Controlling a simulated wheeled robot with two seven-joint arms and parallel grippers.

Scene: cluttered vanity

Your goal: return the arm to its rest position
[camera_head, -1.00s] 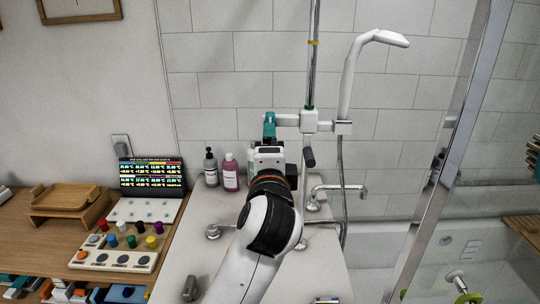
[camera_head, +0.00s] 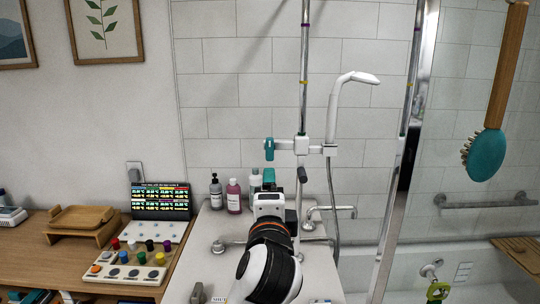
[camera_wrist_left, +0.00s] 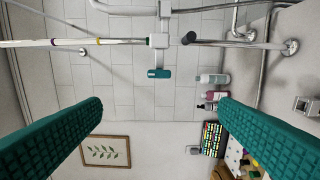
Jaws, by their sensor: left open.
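My left arm (camera_head: 270,262) comes up from the bottom centre over the white counter. My left gripper (camera_head: 268,178) points away toward the tiled wall, mostly hidden behind my own wrist. In the left wrist view its two teal ridged fingers (camera_wrist_left: 155,130) stand wide apart with nothing between them. Past them, the wall, a shower bar with a teal knob (camera_wrist_left: 158,73) and several bottles show. In the head view, that teal knob (camera_head: 268,149) is just above the gripper. The gripper appears apart from everything. My right arm is not in view.
A pink bottle (camera_head: 233,197) and a dark-capped bottle (camera_head: 215,192) stand left of my wrist. A tap (camera_head: 330,210) is to the right. A wooden desk holds a lit display (camera_head: 161,200) and a knob panel (camera_head: 125,272). A teal brush (camera_head: 487,155) hangs at right.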

